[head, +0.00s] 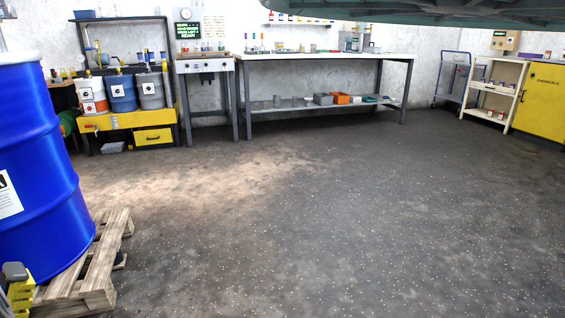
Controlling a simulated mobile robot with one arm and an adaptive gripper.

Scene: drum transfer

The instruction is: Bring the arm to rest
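My gripper does not show in the head view, and I cannot tell how my arm stands. A large blue drum (40,165) with a white label stands upright at the left edge. A wooden pallet (103,262) is under the drum. The left side of the drum is cut off by the frame.
Three smaller drums (122,93) stand on a yellow stand (112,122) at the back left. A long workbench (320,57) is along the back wall. A yellow cabinet (542,100) and a white shelf cart (490,95) are at right. A dark green surface overhangs top right. The middle floor is clear.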

